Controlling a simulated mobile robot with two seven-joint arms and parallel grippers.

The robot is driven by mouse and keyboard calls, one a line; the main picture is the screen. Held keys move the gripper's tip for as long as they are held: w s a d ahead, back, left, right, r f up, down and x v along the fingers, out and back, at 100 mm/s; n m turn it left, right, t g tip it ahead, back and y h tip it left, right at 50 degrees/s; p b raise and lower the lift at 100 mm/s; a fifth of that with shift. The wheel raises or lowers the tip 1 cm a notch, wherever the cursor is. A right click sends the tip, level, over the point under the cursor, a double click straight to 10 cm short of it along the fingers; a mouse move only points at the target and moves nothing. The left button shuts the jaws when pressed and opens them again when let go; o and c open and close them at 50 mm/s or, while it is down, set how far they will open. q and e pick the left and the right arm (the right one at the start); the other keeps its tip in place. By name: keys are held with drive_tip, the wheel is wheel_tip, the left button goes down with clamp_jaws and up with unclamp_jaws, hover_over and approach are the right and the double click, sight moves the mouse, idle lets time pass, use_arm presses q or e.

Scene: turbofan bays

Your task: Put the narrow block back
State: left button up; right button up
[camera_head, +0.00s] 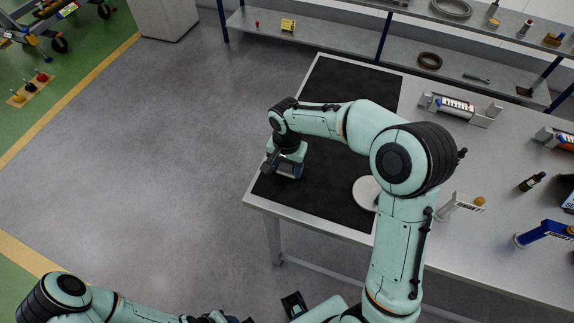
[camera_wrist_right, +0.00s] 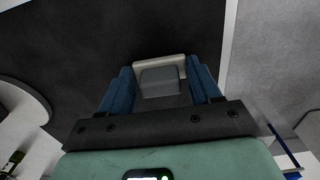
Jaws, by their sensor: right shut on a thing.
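My right gripper (camera_head: 285,171) is low over the black mat near the table's left corner, its fingers partly hidden by the wrist in the head view. In the right wrist view, its two blue fingers (camera_wrist_right: 160,88) have a small grey block (camera_wrist_right: 160,82) between them.
The black mat (camera_head: 345,85) runs along the table's left side and bears a white round disc (camera_head: 365,191). Grey cradles (camera_head: 462,108), a bottle (camera_head: 532,181) and a blue stand (camera_head: 545,233) occupy the right. A shelf (camera_head: 350,57) stands behind. The mat's far part is clear.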

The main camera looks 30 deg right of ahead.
drive_tip(key=shift+f, duration=0.25)
drive_tip(key=o, duration=0.9)
drive_tip(key=shift+r, duration=0.1)
use_arm(q)
drive_tip(key=shift+s+f, duration=0.1)
use_arm(e)
drive_tip(key=shift+o, duration=0.2)
drive_tip(key=shift+r, duration=0.55)
use_arm(q)
drive_tip(key=shift+w+r+p, duration=0.3)
drive_tip(key=shift+r+p, duration=0.05)
drive_tip(key=shift+r, duration=0.15)
drive_tip(key=shift+w+r+p, duration=0.25)
drive_tip(key=shift+r+p, duration=0.05)
drive_tip(key=shift+r, duration=0.15)
use_arm(e)
wheel_tip(320, 180, up, 11)
drive_tip(key=shift+r, duration=0.15)
